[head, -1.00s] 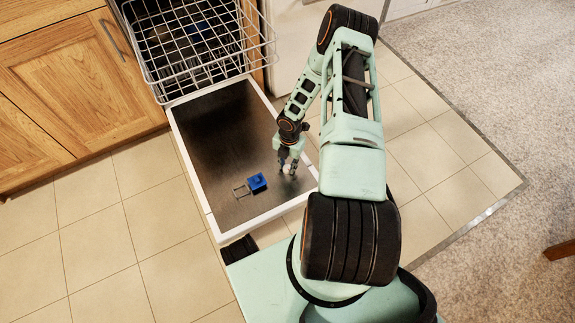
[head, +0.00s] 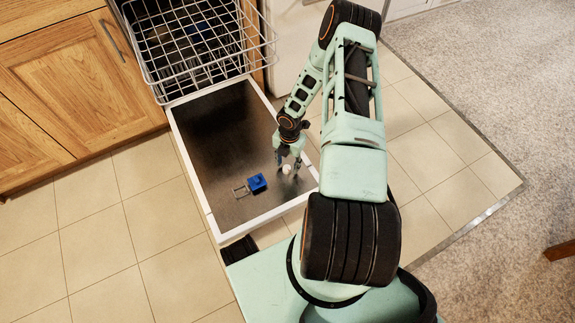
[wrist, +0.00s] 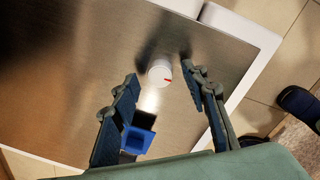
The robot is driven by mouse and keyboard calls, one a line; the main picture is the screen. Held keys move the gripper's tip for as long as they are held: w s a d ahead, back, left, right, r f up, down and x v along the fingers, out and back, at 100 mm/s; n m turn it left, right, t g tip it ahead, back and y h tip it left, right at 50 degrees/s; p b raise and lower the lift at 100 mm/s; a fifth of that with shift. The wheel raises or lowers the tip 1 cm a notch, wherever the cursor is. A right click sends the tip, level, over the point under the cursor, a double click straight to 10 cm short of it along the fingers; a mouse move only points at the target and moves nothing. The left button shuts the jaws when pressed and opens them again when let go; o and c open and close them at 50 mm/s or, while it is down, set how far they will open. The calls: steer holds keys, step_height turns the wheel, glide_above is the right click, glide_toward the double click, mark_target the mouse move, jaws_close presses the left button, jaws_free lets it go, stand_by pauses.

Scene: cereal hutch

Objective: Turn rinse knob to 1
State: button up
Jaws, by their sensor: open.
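The rinse knob (wrist: 159,73) is a small white round knob with a red mark, on the inner metal face of the lowered dishwasher door (head: 215,135). The mark points to the right in the wrist view; I cannot read any numbers around it. The knob also shows in the head view (head: 287,170). My gripper (wrist: 158,76) is open, its two fingers on either side of the knob with gaps between. In the head view my gripper (head: 288,166) is just above the door. I cannot tell exactly how far the fingertips are from the door face.
A blue dispenser part (head: 257,183) with an open flap stands on the door beside the knob. Wooden cabinets (head: 75,85) are at the left. Tiled floor lies around the door.

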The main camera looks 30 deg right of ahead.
mark_target(289, 167)
step_height(289, 167, up, 11)
steer(key=shift+d+f, duration=0.15)
steer(key=shift+d, duration=0.05)
stand_by(0.6)
